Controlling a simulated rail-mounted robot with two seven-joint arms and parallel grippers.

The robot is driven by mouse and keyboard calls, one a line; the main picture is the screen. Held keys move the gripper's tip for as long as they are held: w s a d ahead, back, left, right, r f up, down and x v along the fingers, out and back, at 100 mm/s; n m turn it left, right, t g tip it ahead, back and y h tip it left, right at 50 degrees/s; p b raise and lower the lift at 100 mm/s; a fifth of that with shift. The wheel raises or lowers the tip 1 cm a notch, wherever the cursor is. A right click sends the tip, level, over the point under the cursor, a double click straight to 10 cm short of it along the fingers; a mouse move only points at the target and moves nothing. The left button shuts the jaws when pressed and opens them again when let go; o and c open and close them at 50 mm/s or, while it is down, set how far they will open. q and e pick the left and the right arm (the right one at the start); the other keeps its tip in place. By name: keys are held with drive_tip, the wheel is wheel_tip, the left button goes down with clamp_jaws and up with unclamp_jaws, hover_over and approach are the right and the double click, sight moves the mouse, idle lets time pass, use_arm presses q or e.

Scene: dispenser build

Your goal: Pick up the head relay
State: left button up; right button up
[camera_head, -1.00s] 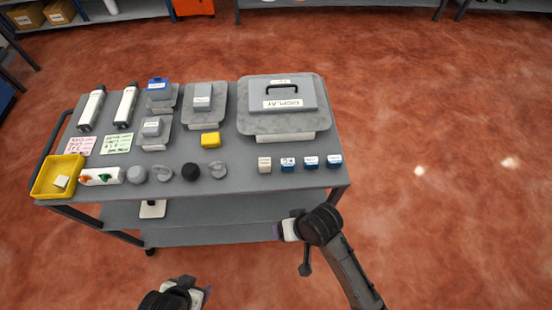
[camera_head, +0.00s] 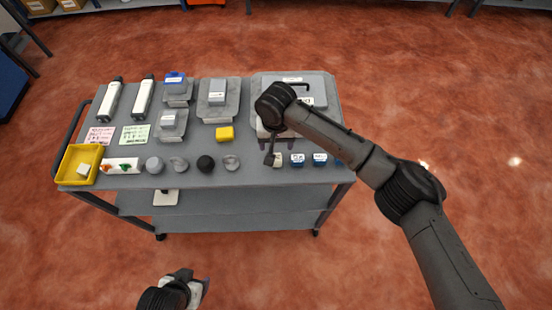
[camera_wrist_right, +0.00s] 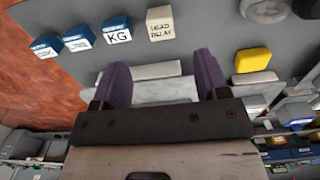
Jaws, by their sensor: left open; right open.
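The head relay (camera_head: 278,160) is a small cream block with dark lettering at the cart's front edge. In the right wrist view the head relay (camera_wrist_right: 161,24) stands just beyond my fingertips, slightly above the gap between them, with its label facing up. My right gripper (camera_wrist_right: 160,72) is open and empty, with two purple fingers apart. In the head view it hangs over the cart near the display unit and is mostly hidden by its own arm. My left gripper (camera_head: 192,287) is open and empty, low in front of the cart.
Blue-and-white blocks (camera_head: 320,160) stand right of the relay; one reads KG (camera_wrist_right: 117,30). The display unit (camera_head: 262,82) is behind it. A yellow block (camera_head: 225,134), round knobs (camera_head: 206,163) and a yellow bin (camera_head: 65,177) are to the left.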

sight(276, 161)
wheel_tip(276, 161, down, 6)
drive_tip(key=shift+f+b, duration=0.2)
drive_tip(key=shift+b, duration=0.15)
drive_tip(key=shift+w+f+b, duration=0.15)
drive_tip(key=shift+f+b, duration=0.45)
drive_tip(key=shift+f, duration=2.05)
drive_tip(key=c, duration=0.9)
drive_tip(key=shift+c, duration=1.1)
drive_tip(key=shift+r, duration=0.15)
